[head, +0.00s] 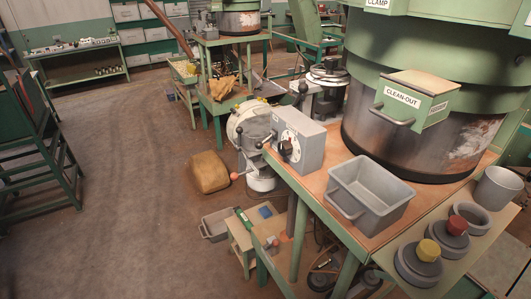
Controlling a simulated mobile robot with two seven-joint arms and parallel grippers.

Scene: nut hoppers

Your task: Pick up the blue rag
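A small flat blue patch (266,210) shows at the lower middle of the head view. It looks like a folded blue rag, but it is too small to be sure of its material. It lies on or just behind a low wooden stand (243,237), close to a green object (243,217). Neither of my grippers is in view, and nothing is seen touching the blue patch.
A worktable (335,193) with a grey bin (370,192), a control box (297,137) and a large green hopper (410,120) fills the right. A grey tray (213,225) and a brown sack (209,172) lie on the floor. Open floor spreads left.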

